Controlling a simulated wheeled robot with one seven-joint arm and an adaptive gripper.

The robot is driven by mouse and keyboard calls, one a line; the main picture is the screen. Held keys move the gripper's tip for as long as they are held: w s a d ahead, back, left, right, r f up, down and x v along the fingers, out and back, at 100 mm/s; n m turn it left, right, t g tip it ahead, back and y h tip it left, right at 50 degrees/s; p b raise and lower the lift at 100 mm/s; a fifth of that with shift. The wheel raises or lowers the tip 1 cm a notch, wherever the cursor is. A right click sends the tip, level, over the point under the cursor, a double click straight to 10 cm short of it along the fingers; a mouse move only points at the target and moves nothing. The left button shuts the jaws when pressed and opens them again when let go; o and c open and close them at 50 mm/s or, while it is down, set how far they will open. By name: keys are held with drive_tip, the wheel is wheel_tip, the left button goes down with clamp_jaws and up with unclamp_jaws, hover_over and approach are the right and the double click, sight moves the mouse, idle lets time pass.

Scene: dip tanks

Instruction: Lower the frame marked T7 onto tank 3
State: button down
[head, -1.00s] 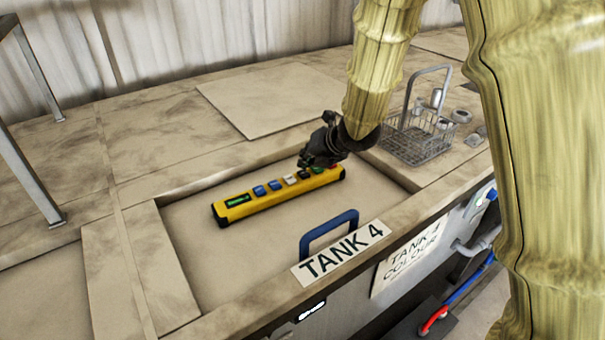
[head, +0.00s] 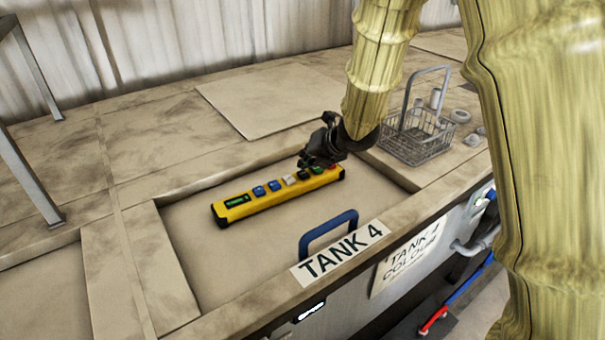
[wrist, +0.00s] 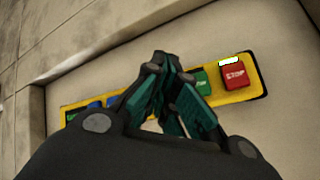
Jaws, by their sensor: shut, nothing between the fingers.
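A yellow control pendant (head: 245,206) with a small green display and several coloured buttons lies on the recessed lid of tank 4, whose TANK 4 label (head: 340,253) is on the front rim. My gripper (head: 304,162) is shut and empty over the pendant's right part. In the wrist view my closed fingertips (wrist: 162,62) hide the middle buttons; whether they touch one I cannot tell. A green button (wrist: 202,82) and a red STOP button (wrist: 235,76) show to their right. No frame marked T7 and no label for tank 3 is in view.
A blue handle (head: 328,232) stands at the front of tank 4. A wire basket (head: 415,138) with small metal parts stands at the right. A flat pale panel (head: 262,98) lies behind. Grey metal legs (head: 28,170) rise at the left.

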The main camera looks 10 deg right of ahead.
drive_tip(key=shift+f, duration=0.2)
drive_tip(key=shift+f+b, duration=0.25)
drive_tip(key=shift+b, duration=0.1)
